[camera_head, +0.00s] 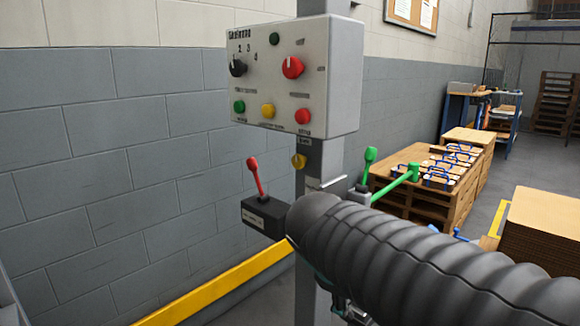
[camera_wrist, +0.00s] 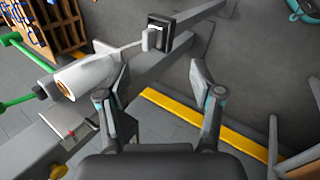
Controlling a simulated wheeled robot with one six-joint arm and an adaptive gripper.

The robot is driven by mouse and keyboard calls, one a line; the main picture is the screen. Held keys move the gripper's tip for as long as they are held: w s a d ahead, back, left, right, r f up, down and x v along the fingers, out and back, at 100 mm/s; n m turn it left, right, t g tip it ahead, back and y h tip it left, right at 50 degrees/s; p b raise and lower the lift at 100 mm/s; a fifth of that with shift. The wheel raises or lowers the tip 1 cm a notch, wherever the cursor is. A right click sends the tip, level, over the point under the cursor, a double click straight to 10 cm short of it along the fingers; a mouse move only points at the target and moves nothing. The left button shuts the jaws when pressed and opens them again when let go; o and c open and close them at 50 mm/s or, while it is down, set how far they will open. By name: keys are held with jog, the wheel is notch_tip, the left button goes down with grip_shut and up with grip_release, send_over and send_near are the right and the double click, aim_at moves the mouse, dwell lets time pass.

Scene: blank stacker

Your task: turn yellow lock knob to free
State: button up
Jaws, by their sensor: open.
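A small yellow knob (camera_head: 299,161) sits on the grey post, just below the control box, in the head view. A small yellow piece (camera_wrist: 58,171) shows at the lower left edge of the wrist view; I cannot tell whether it is the same knob. The knob's setting is too small to read. My gripper (camera_wrist: 158,72) is open, with nothing between its two fingers, over the grey floor and beams in the wrist view. In the head view, my dark ribbed arm hides most of it, below and right of the knob.
The control box (camera_head: 295,75) carries a red knob, a black knob and coloured buttons. A red-tipped lever (camera_head: 257,178) stands left of the post, green-tipped levers (camera_head: 370,155) right. A white roll (camera_wrist: 85,76) lies near my left finger. Pallets (camera_head: 415,190) stand farther right.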

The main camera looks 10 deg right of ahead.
jog(key=w+r+n+h, duration=0.3)
jog(key=w+n, duration=0.1)
jog(key=w, duration=0.3)
jog(key=n+t+h+b, duration=0.2)
jog(key=n+t+h, duration=0.5)
jog(key=n, duration=0.3)
send_near(297, 162)
jog(key=p+x, duration=0.1)
jog(key=x, duration=0.8)
jog(key=shift+w+d, duration=0.15)
jog(key=shift+w, duration=0.05)
jog(key=c, duration=1.1)
